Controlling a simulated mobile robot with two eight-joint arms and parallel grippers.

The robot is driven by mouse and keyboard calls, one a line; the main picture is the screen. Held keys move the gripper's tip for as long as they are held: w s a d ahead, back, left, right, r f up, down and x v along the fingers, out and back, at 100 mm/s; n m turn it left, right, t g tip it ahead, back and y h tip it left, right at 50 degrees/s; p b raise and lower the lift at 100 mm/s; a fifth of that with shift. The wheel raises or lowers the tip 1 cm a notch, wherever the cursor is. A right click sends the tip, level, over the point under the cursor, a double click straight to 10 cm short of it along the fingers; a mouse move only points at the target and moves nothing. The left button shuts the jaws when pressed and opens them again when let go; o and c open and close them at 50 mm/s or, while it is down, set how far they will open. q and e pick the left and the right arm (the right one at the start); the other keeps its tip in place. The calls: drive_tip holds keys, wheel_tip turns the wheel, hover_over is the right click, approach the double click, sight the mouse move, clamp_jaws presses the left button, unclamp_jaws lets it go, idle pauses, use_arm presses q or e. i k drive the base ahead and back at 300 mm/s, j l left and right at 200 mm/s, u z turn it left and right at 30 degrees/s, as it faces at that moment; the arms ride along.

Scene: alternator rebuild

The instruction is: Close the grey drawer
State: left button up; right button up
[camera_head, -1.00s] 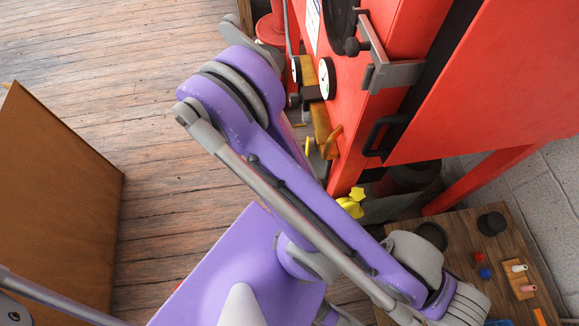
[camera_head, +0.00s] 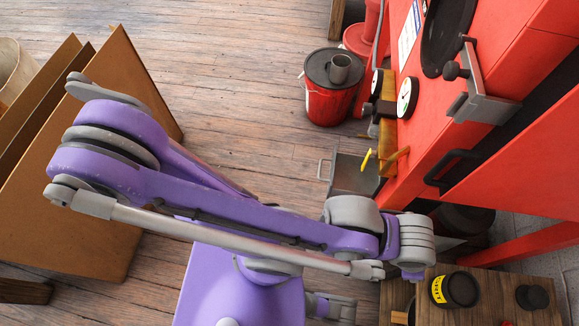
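The grey drawer (camera_head: 356,176) stands pulled out at the lower left of the red machine (camera_head: 440,110). Its open top faces up and its thin handle (camera_head: 323,170) points left, over the wood floor. The inside that shows looks empty. Neither gripper's fingers can be seen.
A red bucket with a dark lid (camera_head: 329,97) stands on the floor just above the drawer. A wooden table with a yellow-labelled black jar (camera_head: 455,290) is at the lower right. A brown wooden cabinet (camera_head: 100,200) stands at the left. The floor left of the drawer is clear.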

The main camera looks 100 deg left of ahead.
sight(346, 176)
drive_tip(key=u, duration=1.85)
drive_tip(key=k+j+u, duration=0.4)
drive_tip(key=u, duration=0.15)
drive_tip(key=i+j, duration=0.15)
drive_tip(key=i, duration=0.15)
drive_tip(key=i+j+z, duration=0.1)
drive_tip(key=i, duration=0.2)
